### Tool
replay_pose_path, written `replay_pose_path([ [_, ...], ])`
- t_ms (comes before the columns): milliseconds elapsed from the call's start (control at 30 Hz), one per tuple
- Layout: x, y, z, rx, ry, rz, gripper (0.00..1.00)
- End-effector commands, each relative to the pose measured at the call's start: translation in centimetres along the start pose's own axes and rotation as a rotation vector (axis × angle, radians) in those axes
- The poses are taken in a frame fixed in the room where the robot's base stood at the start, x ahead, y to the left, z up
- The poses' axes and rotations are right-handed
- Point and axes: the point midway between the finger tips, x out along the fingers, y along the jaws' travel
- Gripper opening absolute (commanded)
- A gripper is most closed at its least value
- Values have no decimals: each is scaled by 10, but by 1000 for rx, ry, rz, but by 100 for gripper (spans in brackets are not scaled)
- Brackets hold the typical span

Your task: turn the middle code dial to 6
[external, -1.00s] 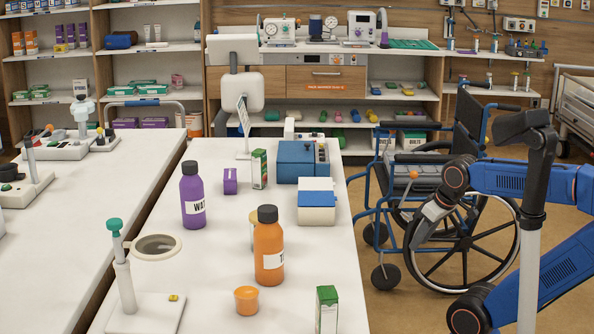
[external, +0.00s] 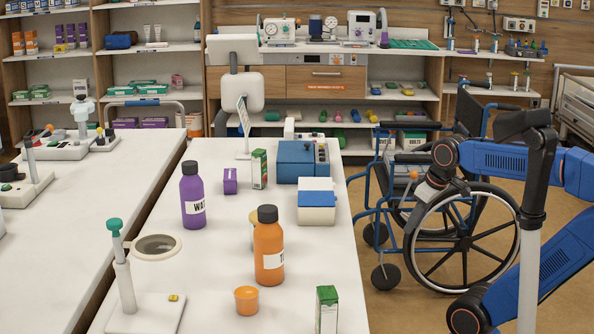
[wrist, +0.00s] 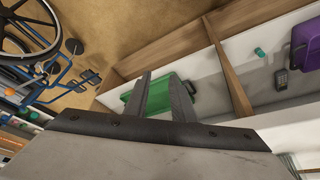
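No code dial can be clearly made out in either view. A blue box (external: 296,162) stands on the white table, with a grey panel (external: 321,152) at its right side. The panel bears small marks, too small to read as dials or digits. My gripper (wrist: 160,80) shows two fingers standing apart with nothing between them. In the external view my arm's end is right of the table, in front of the wheelchair, well away from the box; its fingers are hard to make out there.
A white table (external: 215,275) carries a purple bottle (external: 193,200), an orange bottle (external: 268,250), an orange cup (external: 247,300) and a white-and-blue box (external: 316,208). A wheelchair (external: 465,235) stands right of the table. The wrist view shows a green container (wrist: 165,94) on shelving beyond my fingers.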

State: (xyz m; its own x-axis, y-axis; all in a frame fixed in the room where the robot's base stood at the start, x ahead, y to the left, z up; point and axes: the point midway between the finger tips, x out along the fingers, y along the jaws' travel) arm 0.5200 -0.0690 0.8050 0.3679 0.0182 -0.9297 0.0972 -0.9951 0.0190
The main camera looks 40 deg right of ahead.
Motion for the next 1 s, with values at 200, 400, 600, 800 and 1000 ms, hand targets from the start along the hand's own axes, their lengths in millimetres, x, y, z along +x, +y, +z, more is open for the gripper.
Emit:
replay_pose_path([
  [200, -42, 8, -77, -157, -52, -48, 23],
  [400, -73, 18, -144, -314, -88, -106, 23],
  [600, -97, 30, -210, -477, -108, -177, 23],
  [800, -115, 47, -272, -645, -112, -252, 23],
  [1000, -126, 68, -329, -821, -99, -334, 23],
])
